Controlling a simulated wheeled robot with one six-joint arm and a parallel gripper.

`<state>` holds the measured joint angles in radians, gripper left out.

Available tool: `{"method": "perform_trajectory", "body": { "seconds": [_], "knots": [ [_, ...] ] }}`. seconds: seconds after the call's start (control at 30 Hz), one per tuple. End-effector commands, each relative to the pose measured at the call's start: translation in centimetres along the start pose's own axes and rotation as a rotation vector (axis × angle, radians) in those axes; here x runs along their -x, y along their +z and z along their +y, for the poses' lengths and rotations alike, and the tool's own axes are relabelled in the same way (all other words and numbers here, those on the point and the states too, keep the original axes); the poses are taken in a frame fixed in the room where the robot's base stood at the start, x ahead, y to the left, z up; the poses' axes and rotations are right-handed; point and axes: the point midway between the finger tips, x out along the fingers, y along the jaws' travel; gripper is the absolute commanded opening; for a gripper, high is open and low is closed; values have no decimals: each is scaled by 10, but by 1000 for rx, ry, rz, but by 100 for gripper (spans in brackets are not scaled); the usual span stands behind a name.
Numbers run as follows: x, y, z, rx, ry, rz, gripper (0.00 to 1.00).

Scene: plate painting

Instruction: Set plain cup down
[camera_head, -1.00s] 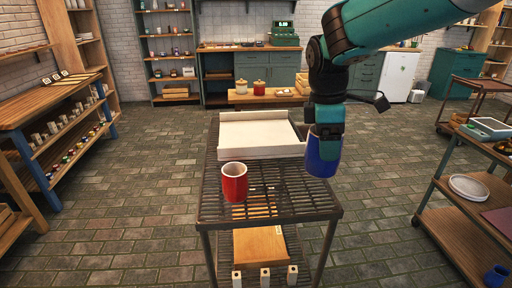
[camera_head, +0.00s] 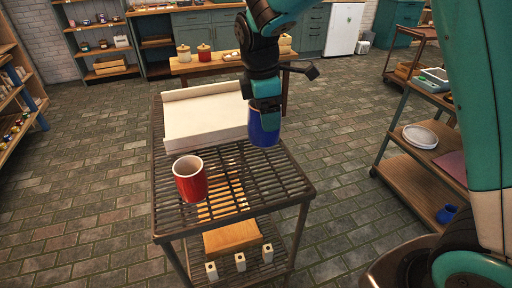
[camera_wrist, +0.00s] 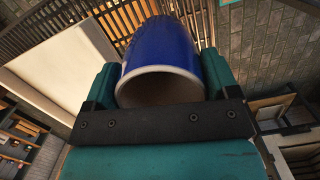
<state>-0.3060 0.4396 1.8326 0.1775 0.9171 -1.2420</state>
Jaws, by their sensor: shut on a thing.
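A plain blue cup (camera_head: 264,130) is held in my gripper (camera_head: 265,104), at the right edge of the slatted rack table (camera_head: 240,185). The wrist view shows the blue cup (camera_wrist: 166,50) between the two teal fingers of my gripper (camera_wrist: 162,88), its pale rim toward the camera. I cannot tell whether the cup's far end touches the slats. A red cup (camera_head: 190,182) with a pale inside stands upright on the rack, to the left and nearer.
A cream shallow tray (camera_head: 205,122) lies on the rack's back left. Right of the red cup the slats are bare. A wooden block (camera_head: 232,237) and several small white-ended posts sit on the lower shelf. A cart with white plates (camera_head: 420,136) stands at right.

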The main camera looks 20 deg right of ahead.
Motion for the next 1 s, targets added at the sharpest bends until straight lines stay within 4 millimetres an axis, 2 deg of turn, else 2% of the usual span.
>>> {"method": "perform_trajectory", "body": {
  "seconds": [0.1,0.3,0.47,0.7,1.0],
  "knots": [
    [-34,-4,-1,0,-5,-2,49],
    [-76,-8,0,-2,-2,-1,49],
    [-90,-9,0,-4,-1,0,49],
    [-124,-12,0,-5,-2,0,49],
    [-130,-13,1,-5,1,1,49]
  ]
}}
